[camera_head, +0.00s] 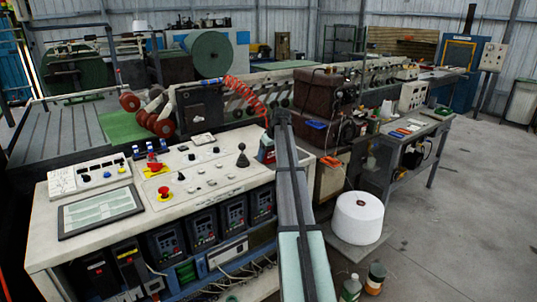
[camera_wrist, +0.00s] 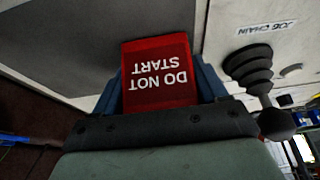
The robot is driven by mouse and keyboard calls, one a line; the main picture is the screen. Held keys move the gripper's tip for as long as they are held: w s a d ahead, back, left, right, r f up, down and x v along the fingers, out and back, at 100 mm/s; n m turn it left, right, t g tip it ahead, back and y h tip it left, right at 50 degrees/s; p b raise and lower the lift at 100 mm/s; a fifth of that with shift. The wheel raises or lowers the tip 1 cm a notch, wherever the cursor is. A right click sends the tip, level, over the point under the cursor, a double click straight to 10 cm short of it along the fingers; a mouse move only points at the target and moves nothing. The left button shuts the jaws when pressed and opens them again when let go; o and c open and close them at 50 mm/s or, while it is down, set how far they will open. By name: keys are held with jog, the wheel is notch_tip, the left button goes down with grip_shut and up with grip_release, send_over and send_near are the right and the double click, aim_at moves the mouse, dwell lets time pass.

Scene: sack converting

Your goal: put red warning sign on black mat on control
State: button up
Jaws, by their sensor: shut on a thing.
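The red warning sign (camera_wrist: 158,72) is in the wrist view, with white lettering "DO NOT START" upside down in the picture. My gripper (camera_wrist: 161,88) is shut on it, with a blue finger at each side. In the head view, a little red of the sign (camera_head: 267,152) shows at the end of my gripper (camera_head: 270,146), at the right end of the pale control desk (camera_head: 200,180). My arm hides part of that end. I cannot clearly pick out a black mat. A black-edged panel with a pale face (camera_head: 100,211) lies at the desk's left.
A black joystick (camera_head: 242,157) stands on the desk just left of my gripper; it is close to the sign in the wrist view (camera_wrist: 257,75). Red emergency buttons (camera_head: 164,193), blue-topped knobs and a white keypad box (camera_head: 88,178) rise from the desk's left half.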

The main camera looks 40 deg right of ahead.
jog(key=shift+f, duration=0.15)
jog(key=o, duration=1.1)
jog(key=shift+c, duration=0.2)
jog(key=v, duration=1.2)
